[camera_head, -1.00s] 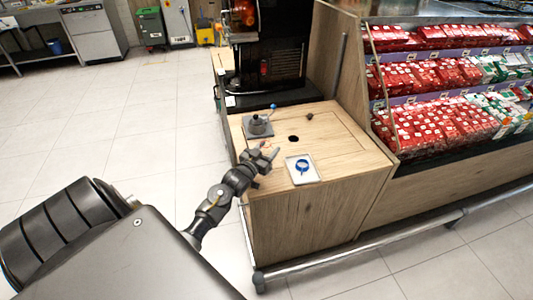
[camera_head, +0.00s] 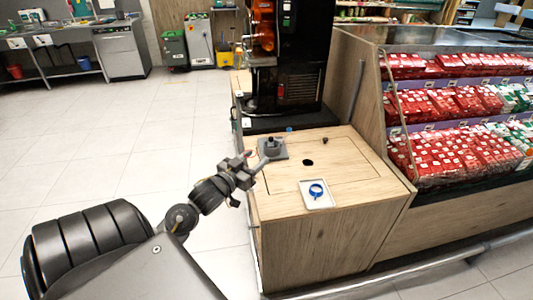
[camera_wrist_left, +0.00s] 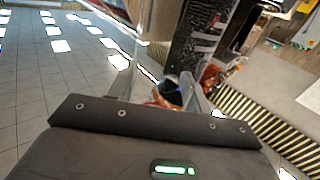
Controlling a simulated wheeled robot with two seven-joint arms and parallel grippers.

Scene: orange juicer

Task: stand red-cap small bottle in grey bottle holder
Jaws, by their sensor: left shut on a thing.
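The grey bottle holder (camera_head: 272,149) sits on the wooden counter near its left edge, with a dark upright part in its middle. My left gripper (camera_head: 256,161) is just left of the holder and a little nearer to me, in the air beside the counter edge. It is shut on the red-cap small bottle (camera_wrist_left: 158,98), which shows only as a small reddish bit between the fingers in the left wrist view. The bottle is mostly hidden and its tilt cannot be told. In the head view it cannot be made out. My right gripper is not in view.
A white tray (camera_head: 328,203) with a blue ring (camera_head: 316,190) lies on the counter's front part. A round hole (camera_head: 308,162) and a small dark object (camera_head: 325,140) are behind it. The black juicer (camera_head: 297,65) stands at the back. A shelf of red packs (camera_head: 460,115) is on the right.

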